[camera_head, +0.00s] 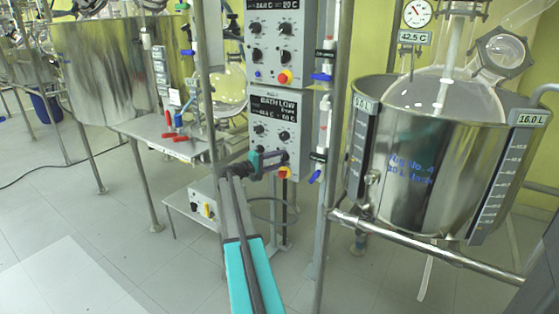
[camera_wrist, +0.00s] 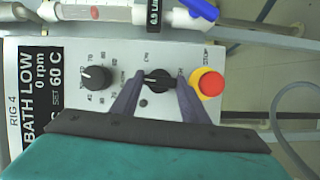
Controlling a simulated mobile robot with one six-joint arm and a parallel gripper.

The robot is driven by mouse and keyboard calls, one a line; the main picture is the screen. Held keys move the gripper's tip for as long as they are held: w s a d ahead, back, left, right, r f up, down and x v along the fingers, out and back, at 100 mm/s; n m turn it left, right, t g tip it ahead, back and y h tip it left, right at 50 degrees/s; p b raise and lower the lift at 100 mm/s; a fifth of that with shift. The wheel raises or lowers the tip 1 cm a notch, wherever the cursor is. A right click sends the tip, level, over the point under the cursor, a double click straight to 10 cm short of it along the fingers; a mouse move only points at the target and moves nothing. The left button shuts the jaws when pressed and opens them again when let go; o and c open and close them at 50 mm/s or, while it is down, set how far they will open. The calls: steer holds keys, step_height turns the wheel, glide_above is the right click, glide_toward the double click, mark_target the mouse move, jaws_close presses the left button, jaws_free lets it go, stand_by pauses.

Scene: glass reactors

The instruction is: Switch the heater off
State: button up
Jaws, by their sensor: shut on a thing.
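The lower control box (camera_head: 302,112), labelled BATH LOW, hangs on a post in the middle of the head view. In the wrist view its panel (camera_wrist: 120,52) shows RIG 4, BATH LOW, 0 rpm and SET 60 C. My gripper (camera_wrist: 159,80) has its two dark fingers on either side of a small black switch knob (camera_wrist: 157,79) and is shut on it. The knob's pointer lies roughly level across the picture; the lettering around it is partly hidden. In the head view my gripper (camera_head: 276,159) reaches the box's lower part and hides the knob.
A larger dial knob (camera_wrist: 95,77) and a red stop button (camera_wrist: 210,84) on a yellow base flank the switch. A second control box (camera_head: 284,40) sits above. A tube with a blue valve (camera_head: 318,176) stands right. A steel bath (camera_head: 415,180) with a glass vessel is farther right.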

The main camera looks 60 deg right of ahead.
steer(key=shift+f+n, duration=0.1)
steer(key=shift+n, duration=0.4)
steer(key=o, duration=1.1)
steer(key=shift+c, duration=0.2)
steer(key=shift+a, duration=0.1)
steer(key=v, duration=1.3)
steer(key=shift+w+a+f+p, duration=0.2)
steer(key=shift+a+f+p, duration=0.1)
